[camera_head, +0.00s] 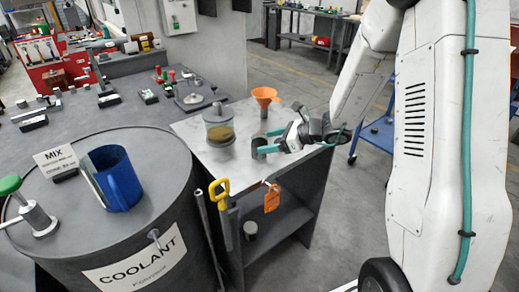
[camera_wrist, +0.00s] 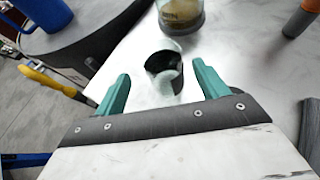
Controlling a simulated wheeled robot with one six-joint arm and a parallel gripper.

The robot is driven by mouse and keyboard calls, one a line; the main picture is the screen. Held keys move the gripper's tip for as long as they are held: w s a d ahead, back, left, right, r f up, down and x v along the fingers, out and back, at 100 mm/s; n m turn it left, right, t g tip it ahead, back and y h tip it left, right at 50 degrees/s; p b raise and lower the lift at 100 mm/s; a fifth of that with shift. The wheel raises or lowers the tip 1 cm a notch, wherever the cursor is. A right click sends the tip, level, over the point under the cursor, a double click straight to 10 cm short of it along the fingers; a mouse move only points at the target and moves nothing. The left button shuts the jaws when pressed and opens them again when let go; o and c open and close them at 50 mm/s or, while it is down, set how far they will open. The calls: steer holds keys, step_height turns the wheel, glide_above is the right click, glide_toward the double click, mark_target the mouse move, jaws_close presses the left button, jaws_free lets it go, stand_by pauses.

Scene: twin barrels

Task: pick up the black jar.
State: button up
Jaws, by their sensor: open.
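The black jar (camera_wrist: 154,62) is a small dark open-topped cylinder with a shiny inside. It stands upright on the pale bench top, just beyond and between my fingertips in the wrist view. In the head view the jar (camera_head: 258,146) is small and partly hidden by my teal fingers. My gripper (camera_head: 264,141) reaches in from the right, low over the bench. It is open, with a finger to each side of the jar in the wrist view (camera_wrist: 160,74). I see no clear contact between the fingers and the jar.
A clear lidded container (camera_head: 219,128) stands behind the jar to the left. The coolant barrel (camera_head: 112,235) with a blue mug (camera_head: 118,180) is left.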

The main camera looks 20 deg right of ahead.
mark_target(259, 143)
steer(key=x, duration=0.4)
steer(key=shift+w, duration=0.3)
steer(key=c, duration=1.1)
steer(key=shift+r, duration=0.1)
